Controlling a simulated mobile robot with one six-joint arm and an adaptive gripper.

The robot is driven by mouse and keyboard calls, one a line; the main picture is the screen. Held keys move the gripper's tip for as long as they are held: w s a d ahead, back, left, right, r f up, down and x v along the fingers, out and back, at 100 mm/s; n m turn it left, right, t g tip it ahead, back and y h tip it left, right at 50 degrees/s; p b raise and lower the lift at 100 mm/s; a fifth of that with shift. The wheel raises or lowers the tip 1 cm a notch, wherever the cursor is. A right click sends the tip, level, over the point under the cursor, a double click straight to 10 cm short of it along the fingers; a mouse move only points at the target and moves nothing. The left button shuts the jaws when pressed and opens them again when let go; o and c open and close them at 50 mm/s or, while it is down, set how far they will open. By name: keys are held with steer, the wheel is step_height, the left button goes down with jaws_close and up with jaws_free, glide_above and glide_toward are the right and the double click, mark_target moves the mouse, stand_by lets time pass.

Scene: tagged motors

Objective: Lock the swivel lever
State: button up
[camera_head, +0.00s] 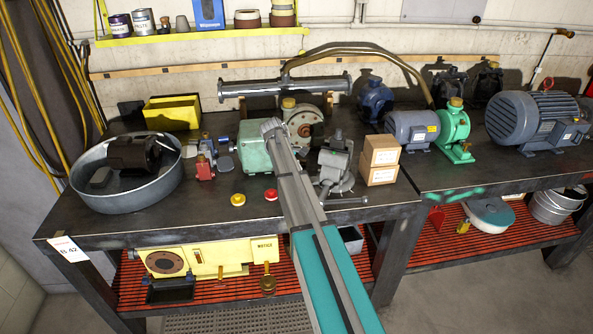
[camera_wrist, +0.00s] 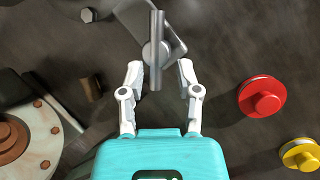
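In the wrist view a grey metal lever (camera_wrist: 156,30) shows as a narrow upright bar on a round hub over a flat tilted plate (camera_wrist: 181,28). My gripper (camera_wrist: 160,66) is open, its two pale fingers standing left and right of the bar. The bar's lower end reaches between the fingertips. I see gaps on both sides and no contact; the height between fingers and bar I cannot tell. In the head view my arm covers the spot, so the lever and gripper are not clearly seen there.
A red button (camera_wrist: 264,97) and a yellow button (camera_wrist: 300,154) lie right of my fingers in the wrist view. A round flange (camera_wrist: 37,140) is at left. In the head view a grey vise-like part (camera_head: 337,165) and cardboard boxes (camera_head: 379,159) stand right of my arm.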

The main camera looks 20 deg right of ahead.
steer(key=shift+w+a+r, duration=0.1)
stand_by(0.4)
steer(key=shift+r, duration=0.1)
